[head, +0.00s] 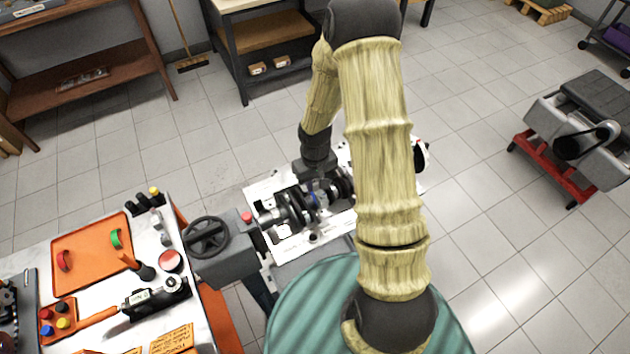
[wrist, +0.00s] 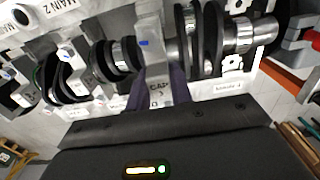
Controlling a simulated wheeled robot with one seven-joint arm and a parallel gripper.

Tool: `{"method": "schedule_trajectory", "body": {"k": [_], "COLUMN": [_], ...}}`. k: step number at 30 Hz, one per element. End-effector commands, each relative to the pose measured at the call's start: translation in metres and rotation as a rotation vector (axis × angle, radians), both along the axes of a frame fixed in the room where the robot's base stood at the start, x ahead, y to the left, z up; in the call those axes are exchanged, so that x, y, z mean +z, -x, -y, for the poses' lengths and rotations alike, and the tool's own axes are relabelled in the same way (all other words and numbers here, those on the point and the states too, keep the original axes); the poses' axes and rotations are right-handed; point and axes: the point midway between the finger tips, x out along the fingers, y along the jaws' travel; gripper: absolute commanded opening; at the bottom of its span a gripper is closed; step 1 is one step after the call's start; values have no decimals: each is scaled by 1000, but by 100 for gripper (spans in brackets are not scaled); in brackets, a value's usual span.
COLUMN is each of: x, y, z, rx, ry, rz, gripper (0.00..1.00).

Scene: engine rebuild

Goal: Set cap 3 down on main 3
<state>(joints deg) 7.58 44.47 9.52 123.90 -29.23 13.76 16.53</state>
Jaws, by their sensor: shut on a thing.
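My gripper (wrist: 160,100) is shut on cap 3 (wrist: 150,62), a grey metal cap with "CAP" lettering and a blue mark. In the wrist view the cap stands across the crankshaft (wrist: 205,42), between its dark webs. Main 3 is hidden behind the cap, and I cannot tell whether the cap touches its seat. In the head view my gripper (head: 317,177) is over the middle of the crankshaft (head: 290,208), which lies in the pale engine block (head: 325,245). My arm covers the block's right part.
A "MAIN 2" label (wrist: 55,8) and another cap (wrist: 70,55) show at left in the wrist view. A stand with a black handwheel (head: 206,237) adjoins the block. A tool cart with an orange tray (head: 92,252) is at left.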

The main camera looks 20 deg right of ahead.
Motion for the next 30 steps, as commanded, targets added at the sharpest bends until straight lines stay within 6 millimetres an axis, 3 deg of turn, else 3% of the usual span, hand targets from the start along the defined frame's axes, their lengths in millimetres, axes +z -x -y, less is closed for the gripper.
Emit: {"method": "schedule_trajectory", "body": {"k": [30], "x": [-6], "y": [1], "z": [0], "rx": [0], "ry": [0], "rz": [0], "gripper": [0]}}
